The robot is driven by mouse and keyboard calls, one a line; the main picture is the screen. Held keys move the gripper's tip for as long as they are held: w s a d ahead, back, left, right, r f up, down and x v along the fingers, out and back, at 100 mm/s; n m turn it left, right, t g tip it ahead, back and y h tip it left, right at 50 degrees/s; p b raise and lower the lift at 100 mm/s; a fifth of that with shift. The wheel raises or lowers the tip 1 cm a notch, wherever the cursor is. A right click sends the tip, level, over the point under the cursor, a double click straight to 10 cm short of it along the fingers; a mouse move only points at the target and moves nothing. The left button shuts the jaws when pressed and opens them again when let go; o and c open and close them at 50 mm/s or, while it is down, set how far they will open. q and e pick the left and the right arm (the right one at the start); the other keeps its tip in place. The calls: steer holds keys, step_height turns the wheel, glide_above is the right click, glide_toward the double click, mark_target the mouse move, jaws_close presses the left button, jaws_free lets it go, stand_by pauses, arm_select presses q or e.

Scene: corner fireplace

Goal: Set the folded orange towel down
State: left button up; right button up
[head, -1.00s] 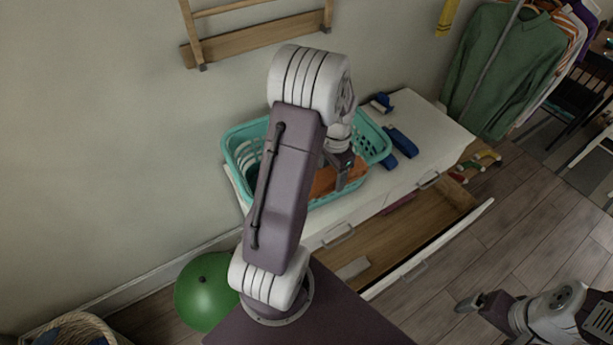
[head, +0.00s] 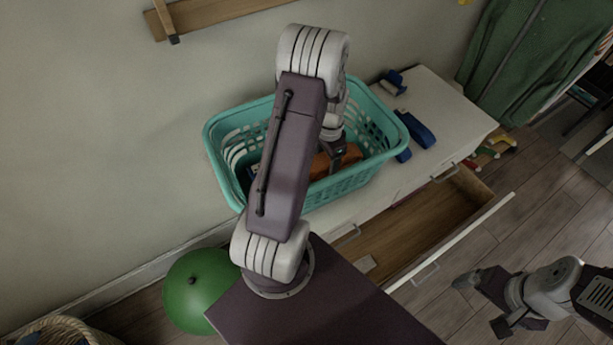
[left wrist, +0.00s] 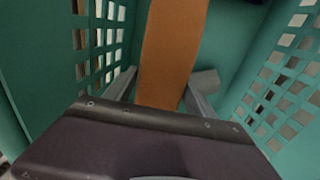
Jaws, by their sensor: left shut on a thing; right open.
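The folded orange towel (head: 346,158) is inside the teal laundry basket (head: 222,162), partly hidden by my left arm. In the left wrist view the towel (left wrist: 172,50) runs between the two fingers, with the basket's slotted walls (left wrist: 285,75) on both sides. My left gripper (head: 336,152) reaches down into the basket and is shut on the towel. Whether the towel touches the basket floor cannot be told. My right gripper (head: 480,302) is open and empty at the lower right, over the floor.
The basket stands on a white drawer cabinet (head: 450,110) with an open drawer (head: 420,225). Blue objects (head: 415,130) lie right of the basket. A green ball (head: 197,290) and a wicker basket (head: 65,330) are at lower left. Green clothing (head: 525,55) hangs at upper right.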

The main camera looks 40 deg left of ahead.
arm_select(q)
step_height(320, 180, down, 10)
steer(key=shift+r+p, duration=0.15)
steer(key=shift+p, duration=0.2)
steer(key=o, duration=1.3)
step_height(320, 180, up, 12)
steer(key=shift+r+b, duration=0.1)
steer(key=shift+b, duration=0.35)
steer(key=shift+s, duration=0.1)
